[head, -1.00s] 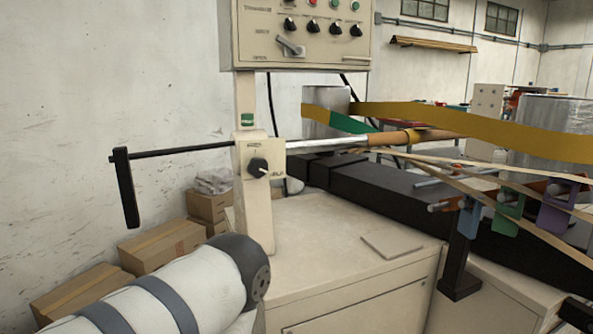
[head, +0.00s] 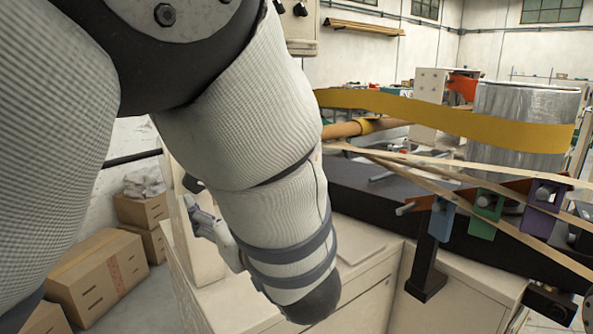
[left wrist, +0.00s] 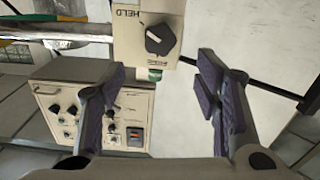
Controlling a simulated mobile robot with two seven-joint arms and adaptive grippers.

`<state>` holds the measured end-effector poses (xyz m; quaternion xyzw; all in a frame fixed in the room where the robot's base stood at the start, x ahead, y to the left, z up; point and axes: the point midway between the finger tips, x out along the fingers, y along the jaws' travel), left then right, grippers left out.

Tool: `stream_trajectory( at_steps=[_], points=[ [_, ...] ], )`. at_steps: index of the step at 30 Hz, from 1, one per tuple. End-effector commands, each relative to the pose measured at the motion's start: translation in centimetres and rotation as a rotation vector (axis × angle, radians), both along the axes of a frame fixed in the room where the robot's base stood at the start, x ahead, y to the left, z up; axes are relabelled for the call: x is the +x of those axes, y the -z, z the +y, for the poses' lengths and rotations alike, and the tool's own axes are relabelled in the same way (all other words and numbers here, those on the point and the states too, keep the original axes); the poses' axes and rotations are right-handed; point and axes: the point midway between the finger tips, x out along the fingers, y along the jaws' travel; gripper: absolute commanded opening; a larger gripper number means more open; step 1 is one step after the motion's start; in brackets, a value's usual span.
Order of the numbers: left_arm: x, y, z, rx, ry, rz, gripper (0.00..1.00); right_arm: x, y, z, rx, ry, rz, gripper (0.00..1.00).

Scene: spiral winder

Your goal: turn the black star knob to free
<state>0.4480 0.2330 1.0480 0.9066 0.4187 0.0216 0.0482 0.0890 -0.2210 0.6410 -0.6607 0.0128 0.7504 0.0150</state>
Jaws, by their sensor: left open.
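The black star knob (left wrist: 160,39) sits on a cream plate at the top of the left wrist view, which is upside down. The word HELD shows beside it, with another label on its other side. My right gripper is not in view.
The control panel (left wrist: 92,115) with several knobs is close to the left finger in the wrist view. In the head view, cardboard boxes (head: 98,275) stand at left. A yellow strip (head: 450,118) and tan strips cross to the right above the black beam (head: 360,190).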

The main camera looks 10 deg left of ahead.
Motion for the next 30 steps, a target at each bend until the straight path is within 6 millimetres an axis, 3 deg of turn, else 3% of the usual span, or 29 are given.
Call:
stream_trajectory(
  at_steps=[13, 18, 25, 26, 30],
  points=[
    [6.5, 0.4, 7.6, -0.001, -0.001, 0.005, 0.57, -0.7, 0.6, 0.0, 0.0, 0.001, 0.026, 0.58],
    [7.5, 0.2, 8.8, 0.0, 0.001, 0.003, 0.57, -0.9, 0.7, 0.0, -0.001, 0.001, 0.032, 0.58],
    [7.6, 0.0, 8.9, 0.0, 0.001, 0.0, 0.57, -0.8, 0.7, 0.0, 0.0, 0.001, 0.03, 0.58],
    [7.5, 0.0, 8.9, 0.0, 0.001, 0.0, 0.55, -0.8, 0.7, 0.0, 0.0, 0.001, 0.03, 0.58],
    [7.5, 0.0, 8.9, 0.0, 0.001, 0.0, 0.23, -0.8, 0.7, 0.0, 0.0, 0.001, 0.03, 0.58]
  ],
)
